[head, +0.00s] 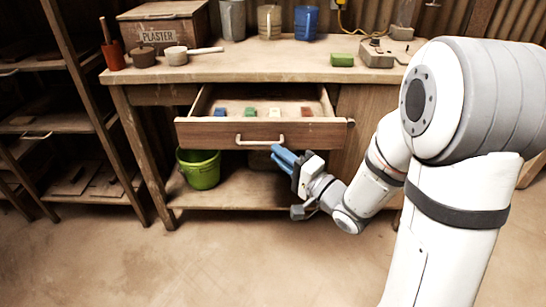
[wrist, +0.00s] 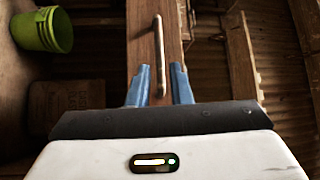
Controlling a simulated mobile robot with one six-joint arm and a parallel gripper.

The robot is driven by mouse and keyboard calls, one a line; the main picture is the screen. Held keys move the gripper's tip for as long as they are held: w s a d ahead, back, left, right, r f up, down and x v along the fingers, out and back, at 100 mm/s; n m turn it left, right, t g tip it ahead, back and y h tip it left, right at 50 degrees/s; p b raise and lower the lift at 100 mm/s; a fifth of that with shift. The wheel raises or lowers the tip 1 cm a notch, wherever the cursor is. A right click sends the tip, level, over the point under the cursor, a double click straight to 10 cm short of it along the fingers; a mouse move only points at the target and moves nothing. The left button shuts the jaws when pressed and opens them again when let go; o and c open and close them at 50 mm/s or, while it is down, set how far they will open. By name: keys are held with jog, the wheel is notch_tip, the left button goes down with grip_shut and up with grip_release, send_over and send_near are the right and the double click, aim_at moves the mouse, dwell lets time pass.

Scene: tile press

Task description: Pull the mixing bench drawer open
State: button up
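The mixing bench drawer (head: 210,133) is pulled well out under the worktop, and its inside shows. Its pale bar handle (head: 260,140) runs across the middle of the front. My gripper (head: 282,155) is just below and to the right of the handle, in front of the drawer. In the wrist view my gripper (wrist: 160,68) has its two blue fingers apart. The handle (wrist: 158,40) appears in line with the gap between them, with the drawer front (wrist: 140,30) behind. The fingers do not appear to touch the handle.
Several small coloured blocks (head: 248,112) lie in the drawer. A green bucket (head: 200,172) stands on the bench's lower shelf, left of my gripper. A plaster box (head: 165,28), jugs and tools stand on the worktop. The floor (head: 210,260) in front is clear.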

jog(key=shift+b+v, duration=0.75)
jog(key=shift+b, duration=0.65)
jog(key=shift+f, duration=0.1)
jog(key=d+r+n+g+h+p, duration=0.1)
jog(key=d+r+n+h+p, duration=0.1)
jog(key=d+r+h+p, duration=1.4)
jog(key=s+r+n+g+p, duration=0.2)
jog(key=s+r+g+p, duration=0.2)
jog(key=s+p, duration=0.4)
jog(key=s+a+r+n+g+y+p, duration=0.1)
jog(key=s+r+n+g+p, duration=0.2)
jog(key=s+r+g+p, duration=0.2)
jog(key=s+r+p, duration=0.1)
jog(key=s+p, duration=0.2)
jog(key=s, duration=0.2)
jog(key=shift+a+r+g+p, duration=0.2)
jog(key=shift+r+g+p, duration=0.1)
jog(key=shift+r+p, duration=0.1)
